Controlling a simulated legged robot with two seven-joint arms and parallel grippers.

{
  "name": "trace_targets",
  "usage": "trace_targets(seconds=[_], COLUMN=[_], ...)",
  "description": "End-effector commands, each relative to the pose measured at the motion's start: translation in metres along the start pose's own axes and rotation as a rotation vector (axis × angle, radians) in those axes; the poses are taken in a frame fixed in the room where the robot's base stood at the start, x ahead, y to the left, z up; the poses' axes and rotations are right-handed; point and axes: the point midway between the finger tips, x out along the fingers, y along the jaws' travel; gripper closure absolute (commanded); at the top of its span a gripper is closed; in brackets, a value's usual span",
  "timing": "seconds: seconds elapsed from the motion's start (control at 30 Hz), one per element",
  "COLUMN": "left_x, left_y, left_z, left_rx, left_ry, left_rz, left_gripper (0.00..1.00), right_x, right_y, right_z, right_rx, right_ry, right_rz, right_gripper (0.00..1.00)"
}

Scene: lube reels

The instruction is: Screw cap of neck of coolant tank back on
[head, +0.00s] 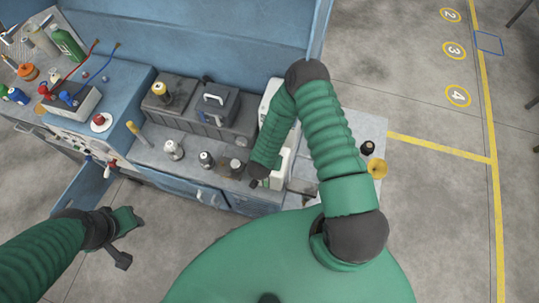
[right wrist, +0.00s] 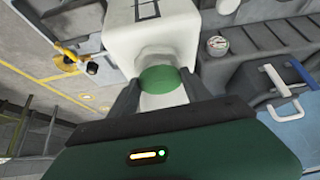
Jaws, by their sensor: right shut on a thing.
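The white coolant tank (right wrist: 160,28) stands below my right gripper in the right wrist view. Part of it shows beside my right arm in the head view (head: 281,165). A round green cap (right wrist: 159,79) is at its neck. My right gripper (right wrist: 158,92) is shut on the cap, with one dark finger on each side. The cap's lower edge is not clear, so I cannot tell how it sits on the neck. In the head view my right gripper (head: 257,183) is small and partly hidden by its arm. My left gripper (head: 125,241) hangs empty in front of the bench, clear of the tank.
A dark toolbox (head: 212,112) and several small bottles, one a white-topped bottle (head: 173,150), stand on the bench left of the tank. A yellow round thing (head: 377,168) is at the right. An open blue drawer or door (head: 88,188) juts out near my left arm.

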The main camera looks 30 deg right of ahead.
Motion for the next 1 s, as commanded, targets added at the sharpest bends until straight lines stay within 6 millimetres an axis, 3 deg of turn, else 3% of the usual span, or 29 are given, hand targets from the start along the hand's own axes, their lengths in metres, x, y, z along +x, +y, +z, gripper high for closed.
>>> trace_targets(seconds=[0.13, 0.37, 0.67, 1.0], left_x=[-0.004, -0.007, -0.006, 0.002], left_y=[0.0, 0.0, 0.0, 0.0], left_z=[-0.001, -0.002, -0.001, 0.001], left_rx=[0.0, 0.0, 0.0, 0.0], left_ry=[0.0, 0.0, 0.0, 0.0], left_rz=[0.0, 0.0, 0.0, 0.0], left_gripper=[0.64, 0.64, 0.64, 0.64], right_x=[-0.001, 0.001, 0.001, 0.005], right_y=[-0.003, -0.007, -0.007, -0.011], right_z=[0.0, -0.001, 0.0, -0.003], right_rx=[0.068, 0.356, 0.384, 0.755], right_ry=[-0.001, 0.002, 0.0, 0.002], right_rz=[0.043, 0.23, 0.248, 0.49], right_gripper=[0.88, 0.88, 0.88, 0.88])
